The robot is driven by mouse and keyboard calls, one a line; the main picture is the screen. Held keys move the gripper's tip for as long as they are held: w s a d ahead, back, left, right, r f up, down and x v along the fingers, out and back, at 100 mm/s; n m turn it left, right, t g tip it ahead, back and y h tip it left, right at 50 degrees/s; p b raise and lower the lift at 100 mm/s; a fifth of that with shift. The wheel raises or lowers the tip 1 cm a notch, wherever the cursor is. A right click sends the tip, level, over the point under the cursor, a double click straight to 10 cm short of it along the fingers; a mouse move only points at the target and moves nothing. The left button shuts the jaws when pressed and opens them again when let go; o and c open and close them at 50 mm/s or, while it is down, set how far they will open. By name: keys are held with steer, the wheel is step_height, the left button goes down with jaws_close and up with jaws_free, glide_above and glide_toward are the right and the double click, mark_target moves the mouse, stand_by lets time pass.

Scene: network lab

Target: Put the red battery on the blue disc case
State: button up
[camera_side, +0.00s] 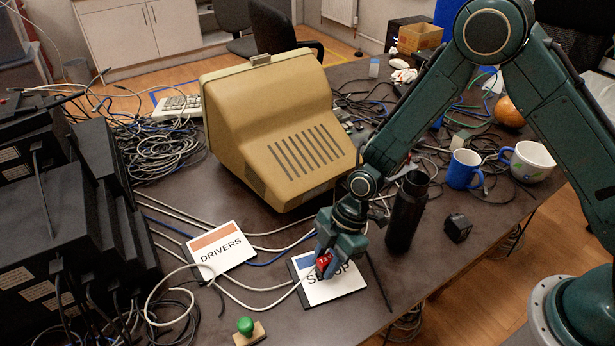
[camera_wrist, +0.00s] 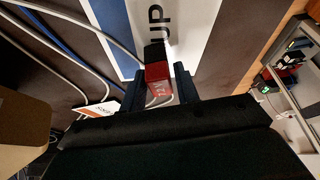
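The red battery (camera_side: 323,263) has a black end and sits between the fingers of my gripper (camera_side: 327,252). In the wrist view the battery (camera_wrist: 158,76) lies between the two fingers (camera_wrist: 160,88), which look closed on its sides. The blue disc case (camera_side: 333,295) is white with a blue band and printed lettering, partly hidden by my gripper and the battery. It also shows in the wrist view (camera_wrist: 188,28), behind the battery. The battery is over the case; I cannot tell whether it touches the case.
An orange-banded DRIVERS case (camera_side: 211,240) lies to the left. A black bottle (camera_side: 407,215) stands close to the right of my gripper, with a small black block (camera_side: 457,228) beyond. A beige monitor (camera_side: 280,130) stands behind. Loose cables run around the case. A green-knobbed stamp (camera_side: 246,328) is at front left.

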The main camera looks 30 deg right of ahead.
steer(key=shift+o, duration=0.9)
steer(key=shift+r, duration=0.2)
steer(key=v, duration=1.2)
steer(key=shift+d, duration=0.1)
